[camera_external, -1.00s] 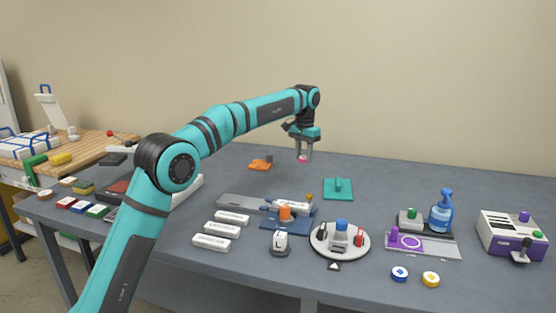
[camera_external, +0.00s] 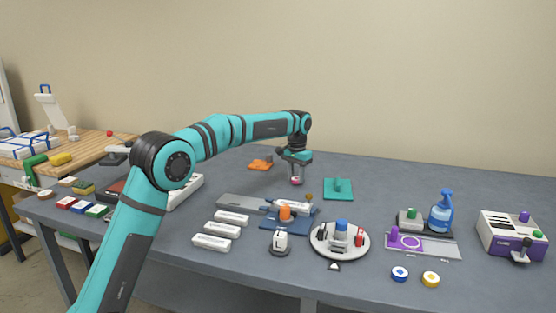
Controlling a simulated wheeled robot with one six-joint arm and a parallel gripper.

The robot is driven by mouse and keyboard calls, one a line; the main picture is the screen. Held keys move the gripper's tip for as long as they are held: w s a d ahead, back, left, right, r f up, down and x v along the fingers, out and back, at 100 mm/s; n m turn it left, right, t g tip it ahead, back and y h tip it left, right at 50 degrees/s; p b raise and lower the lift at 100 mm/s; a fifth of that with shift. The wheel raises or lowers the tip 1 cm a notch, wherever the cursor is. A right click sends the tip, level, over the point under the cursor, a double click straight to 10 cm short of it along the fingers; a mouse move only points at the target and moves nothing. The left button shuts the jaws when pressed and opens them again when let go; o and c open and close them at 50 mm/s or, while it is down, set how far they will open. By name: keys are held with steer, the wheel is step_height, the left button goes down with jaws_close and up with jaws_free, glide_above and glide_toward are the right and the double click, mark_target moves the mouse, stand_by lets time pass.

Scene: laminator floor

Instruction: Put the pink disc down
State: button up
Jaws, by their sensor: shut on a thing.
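My gripper (camera_external: 296,177) points down above the back middle of the grey table. It is shut on the pink disc (camera_external: 296,182), a small bright piece between the fingertips and partly hidden by them. The disc is low, near the table top behind the grey and blue fixture; I cannot tell whether it touches the table.
A teal plate (camera_external: 338,194) lies right of my gripper and an orange piece (camera_external: 259,165) behind left. In front is a blue fixture (camera_external: 303,219) with an orange knob. A round white turntable (camera_external: 325,249) stands front right. The back right table is clear.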

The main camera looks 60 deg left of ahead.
mark_target(296, 178)
steer(key=shift+f, duration=0.3)
steer(key=shift+f, duration=0.15)
steer(key=o, duration=1)
steer(key=shift+c, duration=0.2)
step_height(296, 178, up, 12)
